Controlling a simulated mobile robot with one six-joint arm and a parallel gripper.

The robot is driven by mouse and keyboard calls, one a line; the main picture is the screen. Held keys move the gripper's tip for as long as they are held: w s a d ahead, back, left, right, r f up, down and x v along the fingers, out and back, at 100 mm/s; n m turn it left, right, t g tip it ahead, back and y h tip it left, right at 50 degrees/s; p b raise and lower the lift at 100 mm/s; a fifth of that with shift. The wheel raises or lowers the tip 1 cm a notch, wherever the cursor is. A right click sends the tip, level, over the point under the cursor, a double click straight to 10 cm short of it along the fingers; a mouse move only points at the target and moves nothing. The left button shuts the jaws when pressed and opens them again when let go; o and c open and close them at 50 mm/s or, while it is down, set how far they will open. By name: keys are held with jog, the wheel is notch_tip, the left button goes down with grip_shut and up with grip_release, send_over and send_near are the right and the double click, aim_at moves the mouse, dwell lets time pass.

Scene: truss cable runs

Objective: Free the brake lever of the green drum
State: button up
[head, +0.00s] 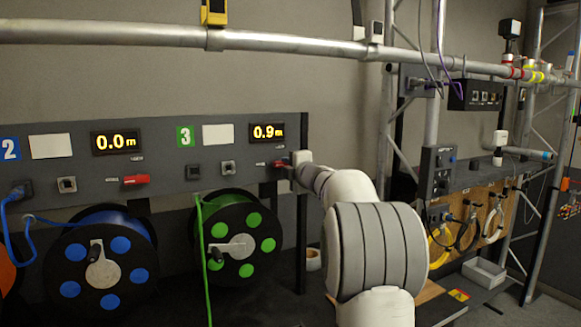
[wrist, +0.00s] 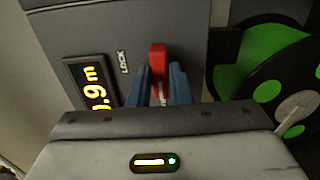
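The green drum (head: 237,235) hangs below the panel, with green discs on a black flange and green cable running down its left side. It also shows at the right of the wrist view (wrist: 270,75). Its red brake lever (wrist: 158,58) sits on the grey panel beside the word LOCK; in the head view the lever (head: 278,164) is partly covered by my gripper (head: 291,160). In the wrist view the two blue-grey fingers of my gripper (wrist: 159,80) stand on either side of the lever, close against it, with its red end showing beyond the fingertips.
The display by the green 3 reads 0.9 m (head: 267,131). A blue drum (head: 102,260) with its own red lever (head: 135,180) is to the left, its display (head: 116,142) at 0.0 m. A dark post (head: 302,230) stands right of the green drum. A truss pipe (head: 290,44) runs above.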

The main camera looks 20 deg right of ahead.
jog(key=o, duration=0.4)
jog(key=s+b, duration=0.1)
jog(key=s, duration=0.6)
jog(key=shift+s, duration=0.4)
jog(key=shift+d, duration=0.1)
